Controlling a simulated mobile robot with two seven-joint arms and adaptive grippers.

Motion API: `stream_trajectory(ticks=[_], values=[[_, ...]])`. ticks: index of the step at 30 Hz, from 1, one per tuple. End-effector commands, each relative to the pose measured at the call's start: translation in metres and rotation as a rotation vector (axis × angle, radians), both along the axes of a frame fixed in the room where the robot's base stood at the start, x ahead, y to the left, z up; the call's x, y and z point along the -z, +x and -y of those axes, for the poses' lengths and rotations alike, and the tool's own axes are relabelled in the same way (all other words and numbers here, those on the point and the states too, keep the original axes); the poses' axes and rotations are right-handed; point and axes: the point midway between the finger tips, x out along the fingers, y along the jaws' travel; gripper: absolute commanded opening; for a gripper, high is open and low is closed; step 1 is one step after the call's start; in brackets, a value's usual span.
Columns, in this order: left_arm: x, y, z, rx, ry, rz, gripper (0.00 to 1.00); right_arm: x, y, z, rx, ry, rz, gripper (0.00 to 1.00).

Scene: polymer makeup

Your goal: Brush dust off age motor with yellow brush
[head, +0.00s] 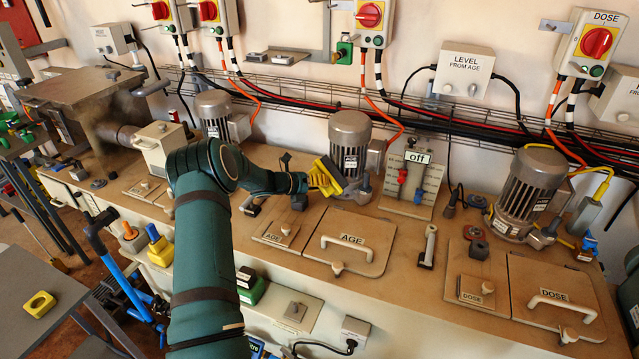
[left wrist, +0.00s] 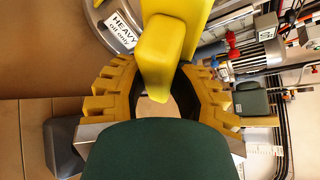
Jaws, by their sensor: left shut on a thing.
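The age motor (head: 349,132), a grey finned cylinder, stands upright on the bench behind the AGE hatch. My left gripper (head: 312,182) is just left of its lower part. It is shut on the yellow brush (head: 327,174), which is tilted close to the motor's lower left side. I cannot tell if the brush touches the motor. In the left wrist view the brush's yellow handle (left wrist: 165,55) sits between the yellow toothed fingers of the left gripper (left wrist: 158,72). Dust on the motor is too small to make out. My right gripper is not in view.
The AGE hatch (head: 378,258) has a raised handle. A lever panel marked Off (head: 410,185) stands right of the motor. Other motors stand at left (head: 213,112) and right (head: 528,190). Cables and a wire tray (head: 460,125) run along the wall.

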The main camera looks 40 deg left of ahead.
Motion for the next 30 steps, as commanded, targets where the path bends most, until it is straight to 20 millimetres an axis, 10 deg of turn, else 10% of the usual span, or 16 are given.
stream_trajectory(ticks=[30], values=[[-0.001, -0.059, -0.006, -0.004, 0.002, 0.001, 0.00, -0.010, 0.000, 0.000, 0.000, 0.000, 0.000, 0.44]])
